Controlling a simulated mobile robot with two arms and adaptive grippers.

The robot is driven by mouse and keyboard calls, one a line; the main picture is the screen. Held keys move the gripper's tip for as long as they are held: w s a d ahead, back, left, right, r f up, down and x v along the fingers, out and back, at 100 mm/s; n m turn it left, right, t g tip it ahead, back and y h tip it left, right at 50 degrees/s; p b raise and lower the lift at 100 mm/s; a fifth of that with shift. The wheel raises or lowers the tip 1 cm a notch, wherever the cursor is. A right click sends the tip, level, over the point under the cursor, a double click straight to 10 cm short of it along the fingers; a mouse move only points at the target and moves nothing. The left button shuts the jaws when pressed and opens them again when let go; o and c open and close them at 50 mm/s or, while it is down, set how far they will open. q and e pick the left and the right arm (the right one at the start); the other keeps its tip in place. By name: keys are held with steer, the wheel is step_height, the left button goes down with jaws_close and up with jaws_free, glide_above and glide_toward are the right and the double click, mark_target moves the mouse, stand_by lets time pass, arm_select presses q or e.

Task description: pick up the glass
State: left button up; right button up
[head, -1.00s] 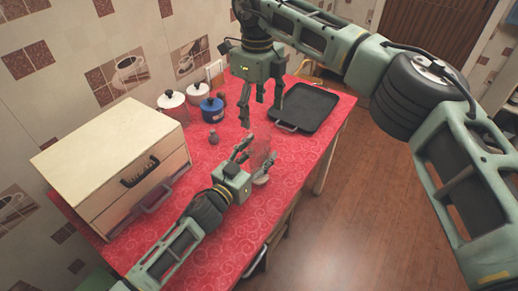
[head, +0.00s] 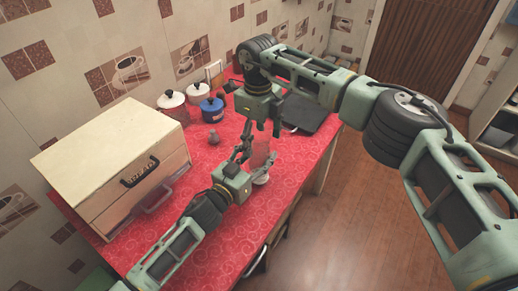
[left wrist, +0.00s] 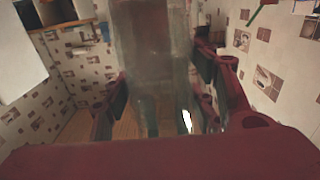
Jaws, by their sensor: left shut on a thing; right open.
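The clear glass (head: 262,152) is upright at the middle of the red counter in the head view, faint and partly covered by grippers. It fills the upper middle of the left wrist view as a see-through column (left wrist: 150,55). My left gripper (head: 256,164) is shut on the glass, with a finger on either side; the fingers also show in the left wrist view (left wrist: 165,98). My right gripper (head: 260,134) is open, pointing down just above and behind the glass. I cannot tell whether it touches the glass, or whether the glass is off the counter.
A cream drawer box (head: 112,150) stands at the left. A black tray (head: 308,113) lies at the far right, partly behind my right arm. Bare red cloth lies in front.

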steer(key=shift+c, duration=0.6)
steer(key=c, duration=1.2)
arm_select(q)
steer(key=o, duration=1.4)
arm_select(e)
step_height(320, 180, up, 10)
steer(key=shift+c, duration=0.2)
arm_select(q)
steer(key=shift+s, duration=0.1)
